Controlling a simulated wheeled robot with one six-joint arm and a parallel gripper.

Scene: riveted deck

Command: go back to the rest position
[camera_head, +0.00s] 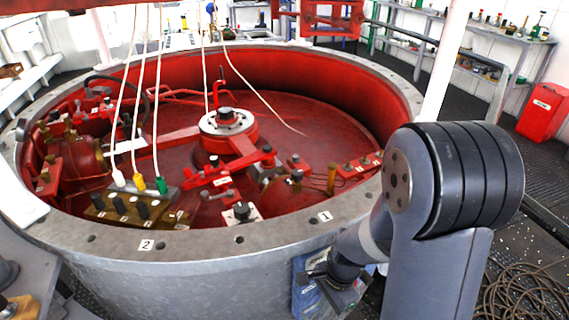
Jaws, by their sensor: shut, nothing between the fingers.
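My arm reaches in from the lower right, with a large dark joint and a grey link. It bends down and left to my gripper (328,277), small and dark, just outside the near rim of the big round pit. My gripper is shut, with nothing seen in it. Its fingertips are hard to make out against the blue box (306,290) behind or below it. I cannot tell whether it touches that box.
The red-lined pit's grey bolted rim (200,243) is close on the left, with plates marked 1 and 2. Pale ropes hang into it. A red bin (543,112) and shelves (460,50) stand at right. Coiled cable (525,295) lies on the deck at lower right.

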